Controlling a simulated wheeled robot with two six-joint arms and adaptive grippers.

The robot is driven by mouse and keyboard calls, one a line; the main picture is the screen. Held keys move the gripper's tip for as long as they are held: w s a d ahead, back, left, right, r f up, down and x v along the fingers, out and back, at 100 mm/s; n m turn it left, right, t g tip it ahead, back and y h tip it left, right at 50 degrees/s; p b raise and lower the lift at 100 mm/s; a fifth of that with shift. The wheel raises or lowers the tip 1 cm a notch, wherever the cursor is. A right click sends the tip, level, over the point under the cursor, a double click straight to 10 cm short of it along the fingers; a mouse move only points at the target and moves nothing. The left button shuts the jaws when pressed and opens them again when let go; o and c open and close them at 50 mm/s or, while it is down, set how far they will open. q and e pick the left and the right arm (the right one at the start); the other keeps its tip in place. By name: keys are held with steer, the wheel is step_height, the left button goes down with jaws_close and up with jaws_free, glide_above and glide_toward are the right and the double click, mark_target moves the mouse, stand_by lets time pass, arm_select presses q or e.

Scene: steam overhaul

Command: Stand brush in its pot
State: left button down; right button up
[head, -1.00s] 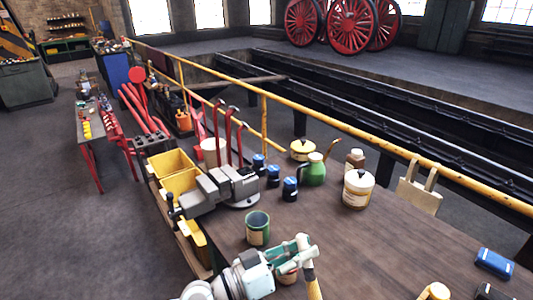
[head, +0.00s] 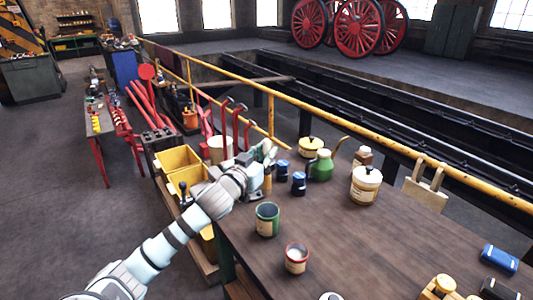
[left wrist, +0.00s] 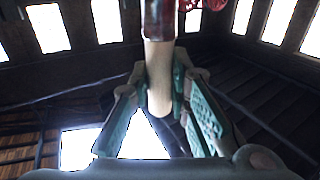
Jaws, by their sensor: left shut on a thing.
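My left gripper (head: 268,157) is shut on the brush, above the far left part of the bench. The brush's pale wooden handle (left wrist: 159,75) stands between the teal fingers (left wrist: 163,100) in the left wrist view, with a dark red part above it. A short tan piece of the brush (head: 267,181) shows below the gripper in the head view. An open green pot (head: 266,222) stands nearer on the bench, below and apart from the gripper. An open red-rimmed pot (head: 296,262) stands nearer still. I cannot tell which is the brush's pot. My right gripper is out of view.
Blue-capped bottles (head: 299,184), a green oil can (head: 321,168) and lidded cream jars (head: 366,186) stand right of my gripper. Yellow bins (head: 178,159) lie to its left. The bench (head: 390,240) is clear in its middle right.

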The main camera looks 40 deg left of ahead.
mark_target(265, 189)
arm_select(q)
steer(key=f+b, duration=0.4)
steer(key=f, duration=0.1)
steer(key=f+b, duration=0.4)
steer(key=f, duration=0.1)
steer(key=shift+w+f, duration=0.2)
steer(key=shift+f, duration=0.05)
steer(key=shift+f+b, duration=0.45)
steer(key=shift+f, duration=0.35)
steer(key=c, duration=1.4)
jaws_free()
steer(key=shift+c, duration=0.2)
steer(key=s+d, duration=0.1)
steer(key=s, duration=0.6)
steer(key=shift+s+d, duration=0.15)
steer(key=shift+s, duration=0.1)
